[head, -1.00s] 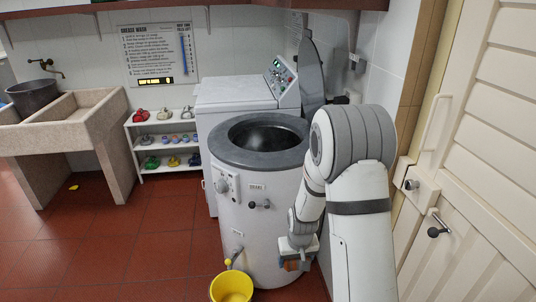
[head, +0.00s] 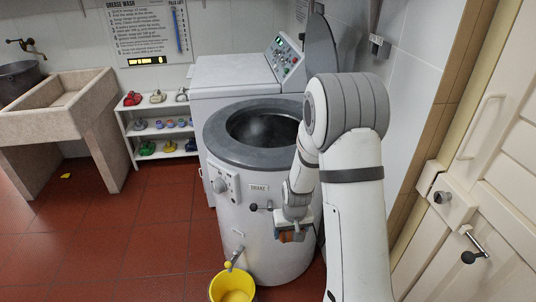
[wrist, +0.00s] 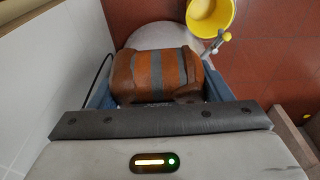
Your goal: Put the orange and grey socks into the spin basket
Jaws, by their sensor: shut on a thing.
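The orange and grey socks (wrist: 160,75) are a rolled bundle, orange with grey bands, in the wrist view. My gripper (wrist: 158,95) is shut on them, with blue fingers at both sides. In the head view the gripper (head: 291,232) hangs low in front of the white spin drum, and the bundle (head: 292,237) is a small orange patch below it. The spin basket (head: 262,128) is the dark round opening in the top of the drum, inside a grey rim (head: 225,148). The gripper is well below that rim. The basket's inside is dark and partly hidden by my arm.
A yellow bucket (head: 233,288) stands on the floor under the drum's spout. A white washing machine (head: 235,75) is behind the drum. A low shelf with shoes (head: 160,127) and a stone sink (head: 65,105) are left. A cream door (head: 495,150) is close on the right.

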